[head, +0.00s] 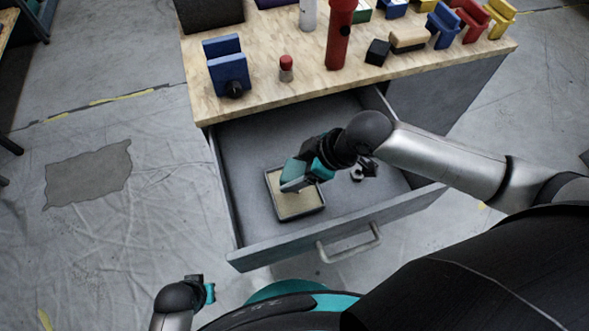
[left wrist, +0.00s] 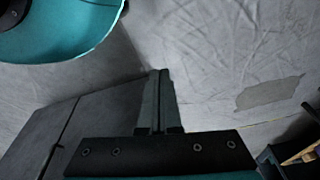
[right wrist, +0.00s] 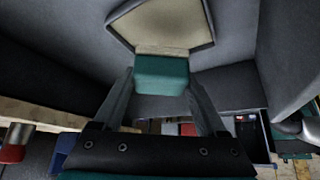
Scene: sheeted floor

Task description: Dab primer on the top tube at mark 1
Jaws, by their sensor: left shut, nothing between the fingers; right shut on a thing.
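My right gripper (head: 301,177) is inside the open drawer, above a shallow dark-rimmed tray (head: 322,207) with a cream surface. It is shut on a teal block with a pale lower edge, the dabber (right wrist: 161,76). In the right wrist view the tray (right wrist: 204,44) lies just beyond the dabber; I cannot tell whether they touch. My left gripper (head: 209,293) is low at the left, outside the drawer. In the left wrist view its fingers (left wrist: 158,76) are together and empty. I cannot make out a top tube or a mark 1 in these views.
The grey drawer (head: 250,150) stands open under a wooden top (head: 260,105). A blue holder (head: 228,75), a small red-capped bottle (head: 286,68), a red cylinder (head: 340,40) and several coloured holders stand on top. A small dark part (head: 363,171) shows in the drawer.

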